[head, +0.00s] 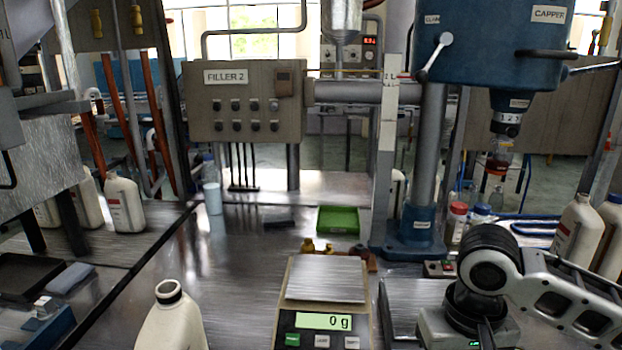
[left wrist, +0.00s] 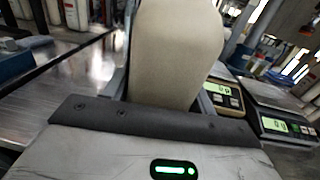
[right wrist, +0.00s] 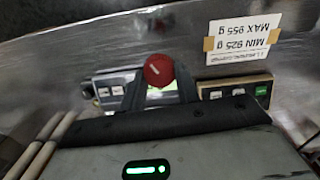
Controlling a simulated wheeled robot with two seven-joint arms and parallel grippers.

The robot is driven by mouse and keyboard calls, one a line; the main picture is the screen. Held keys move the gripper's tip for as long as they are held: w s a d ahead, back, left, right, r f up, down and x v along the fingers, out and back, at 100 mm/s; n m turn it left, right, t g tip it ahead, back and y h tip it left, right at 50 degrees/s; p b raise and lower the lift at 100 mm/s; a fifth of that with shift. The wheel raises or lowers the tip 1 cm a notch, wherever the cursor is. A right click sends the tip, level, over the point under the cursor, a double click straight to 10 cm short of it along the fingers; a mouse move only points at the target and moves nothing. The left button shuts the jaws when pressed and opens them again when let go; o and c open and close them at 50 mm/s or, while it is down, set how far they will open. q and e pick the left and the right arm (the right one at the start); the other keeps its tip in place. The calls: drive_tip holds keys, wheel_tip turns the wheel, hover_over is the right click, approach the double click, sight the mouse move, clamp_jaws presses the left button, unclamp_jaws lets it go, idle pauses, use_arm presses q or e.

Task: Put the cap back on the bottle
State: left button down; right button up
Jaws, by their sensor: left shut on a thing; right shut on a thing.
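A cream bottle (head: 172,318) with an open, uncapped neck stands out at the bottom left of the head view; its lower part is cut off. In the left wrist view my left gripper (left wrist: 165,98) is shut on the bottle's body (left wrist: 172,45), with a finger on each side. In the right wrist view my right gripper (right wrist: 160,93) is shut on a red cap (right wrist: 159,70) held between its fingertips. In the head view my right arm reaches in from the right, at the lower right; the cap cannot be seen there.
A scale (head: 324,292) reading 0 g stands right of the bottle, its plate empty. A green tray (head: 338,220) and small brass-coloured pieces lie behind it. The blue capper column (head: 425,160) rises at the right. Other cream bottles (head: 124,205) stand at the left.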

use_arm(q)
drive_tip(key=shift+d+r, duration=0.1)
drive_tip(key=shift+d, duration=0.05)
drive_tip(key=w+d+m+g+h, duration=0.1)
drive_tip(key=d+m+g+h, duration=0.3)
drive_tip(key=d+m+h, duration=0.4)
drive_tip(key=d+r+h, duration=0.1)
drive_tip(key=d+h, duration=0.2)
drive_tip(key=d, duration=0.2)
drive_tip(key=shift+d+h, duration=0.3)
drive_tip(key=shift+d, duration=0.05)
drive_tip(key=shift+f, duration=0.15)
use_arm(e)
drive_tip(key=w+a+r+n, duration=0.2)
drive_tip(key=a+r, duration=0.8)
drive_tip(key=w+a+r+n, duration=0.2)
drive_tip(key=a+r+n, duration=0.1)
drive_tip(key=a+r, duration=0.8)
drive_tip(key=shift+w+a+r+n, duration=0.15)
drive_tip(key=shift+w+a+n, duration=0.05)
drive_tip(key=shift+w+n, duration=0.1)
drive_tip(key=shift+f, duration=2)
